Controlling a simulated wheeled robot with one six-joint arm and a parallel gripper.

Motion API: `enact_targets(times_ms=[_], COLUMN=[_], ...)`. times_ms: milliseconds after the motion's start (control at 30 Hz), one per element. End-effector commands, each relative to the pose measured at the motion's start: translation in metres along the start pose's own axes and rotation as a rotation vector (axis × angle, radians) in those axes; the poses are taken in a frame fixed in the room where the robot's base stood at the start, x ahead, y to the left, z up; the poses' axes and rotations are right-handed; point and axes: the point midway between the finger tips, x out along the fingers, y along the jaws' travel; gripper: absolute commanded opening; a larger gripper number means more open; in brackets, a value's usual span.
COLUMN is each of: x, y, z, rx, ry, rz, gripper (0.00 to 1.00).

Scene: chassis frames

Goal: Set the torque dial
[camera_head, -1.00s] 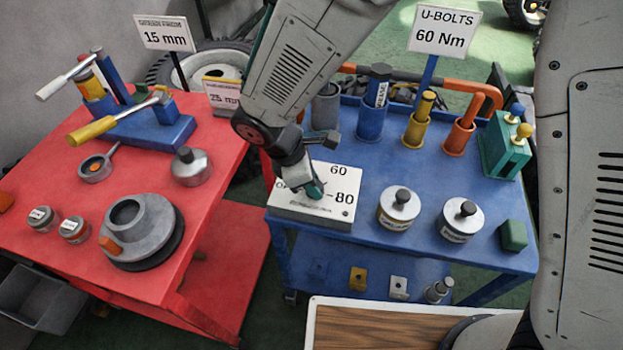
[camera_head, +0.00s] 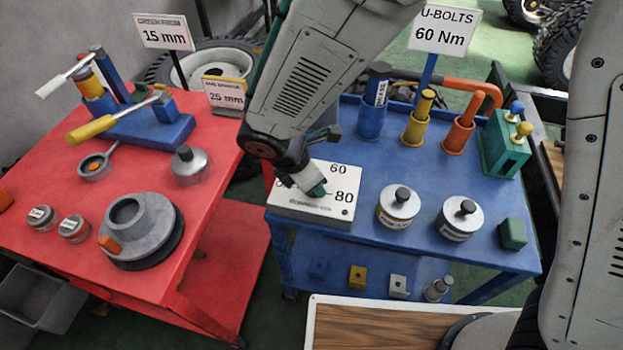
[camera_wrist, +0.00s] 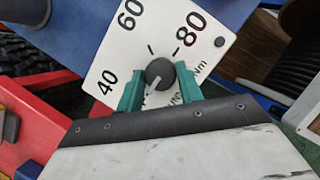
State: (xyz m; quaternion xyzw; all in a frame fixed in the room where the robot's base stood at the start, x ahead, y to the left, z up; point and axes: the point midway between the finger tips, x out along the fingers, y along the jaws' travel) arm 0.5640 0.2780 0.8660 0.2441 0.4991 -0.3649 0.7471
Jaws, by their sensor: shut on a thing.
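The torque dial is a dark round knob (camera_wrist: 161,70) on a white panel marked 40, 60 and 80 Nm (camera_wrist: 215,22). In the head view the panel (camera_head: 335,207) lies at the front left of the blue cart. My gripper (camera_wrist: 158,86) has its green fingers on either side of the knob and is shut on it. The knob's pale pointer line slants down-left in the wrist view, away from the 60 and 80 marks. In the head view my gripper (camera_head: 318,189) hides the knob and part of the scale. A sign (camera_head: 445,27) reads U-BOLTS 60 Nm.
Two silver lidded canisters (camera_head: 397,210) (camera_head: 460,219) and a green block (camera_head: 513,234) stand right of the panel. Blue, yellow and orange holders (camera_head: 371,120) (camera_head: 417,128) (camera_head: 460,136) stand behind. A red cart (camera_head: 60,178) with tools is at left.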

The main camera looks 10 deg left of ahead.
Motion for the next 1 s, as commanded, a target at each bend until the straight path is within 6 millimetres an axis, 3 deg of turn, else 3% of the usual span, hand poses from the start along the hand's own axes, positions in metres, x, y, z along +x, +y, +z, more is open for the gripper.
enact_targets(times_ms=[167, 200, 267, 300, 633, 1000], x=[0.0, 0.0, 0.0, 0.0, -0.005, -0.063], y=[0.001, 0.001, 0.001, 0.0, 0.001, 0.001], z=[0.0, 0.0, 0.0, 0.0, 0.0, 0.0], rx=[-0.001, -0.001, -0.001, -0.001, 0.0, 0.001], ry=[0.0, 0.0, 0.0, 0.0, 0.0, 0.0], rz=[0.001, 0.001, 0.001, 0.001, 0.002, 0.004], gripper=[0.13, 0.39, 0.56, 0.58, 0.58, 0.58])
